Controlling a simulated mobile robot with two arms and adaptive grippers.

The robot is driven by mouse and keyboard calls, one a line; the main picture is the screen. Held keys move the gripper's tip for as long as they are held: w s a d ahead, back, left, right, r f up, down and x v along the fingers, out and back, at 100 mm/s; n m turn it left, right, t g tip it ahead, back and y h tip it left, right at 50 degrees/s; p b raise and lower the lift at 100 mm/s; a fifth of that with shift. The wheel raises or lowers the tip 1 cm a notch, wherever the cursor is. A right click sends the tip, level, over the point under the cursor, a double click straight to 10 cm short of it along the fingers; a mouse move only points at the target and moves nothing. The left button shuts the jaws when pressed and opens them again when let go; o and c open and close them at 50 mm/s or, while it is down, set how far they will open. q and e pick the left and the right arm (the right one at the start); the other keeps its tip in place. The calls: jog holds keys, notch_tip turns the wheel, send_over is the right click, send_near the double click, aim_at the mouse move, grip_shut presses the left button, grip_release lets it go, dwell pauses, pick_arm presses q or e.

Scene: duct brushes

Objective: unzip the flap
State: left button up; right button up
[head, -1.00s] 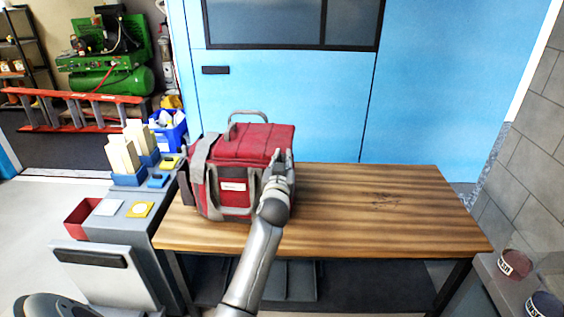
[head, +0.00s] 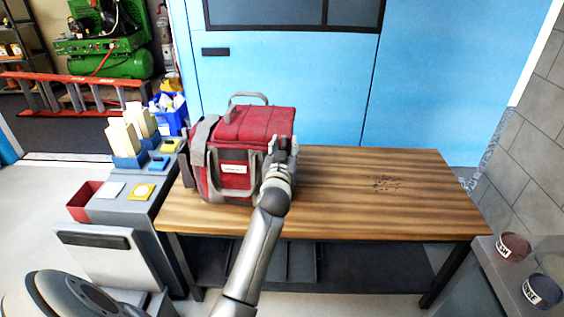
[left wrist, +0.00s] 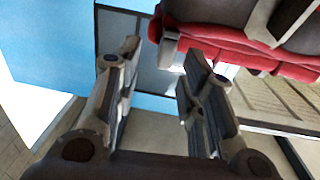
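A red and grey soft tool bag (head: 236,170) stands upright on the left part of the wooden table, its red top flap (head: 258,122) lying closed. A grey carry handle arches above it. No zip pull can be made out. My left gripper (head: 281,146) is at the bag's right front corner in the head view and covers part of it. In the left wrist view its two fingers (left wrist: 161,50) are spread apart with nothing between them. The bag (left wrist: 240,40) fills the upper right there, close to one finger; contact cannot be told. My right gripper is not in view.
The table (head: 400,200) is clear to the right of the bag. A grey cabinet (head: 125,215) with blue and red bins adjoins its left side. A blue door (head: 440,80) stands behind. Two round tubs (head: 527,268) sit at the lower right.

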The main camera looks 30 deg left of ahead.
pick_arm(q)
jog(key=v, duration=0.9)
jog(key=shift+s+d, duration=0.2)
jog(key=shift+s, duration=0.15)
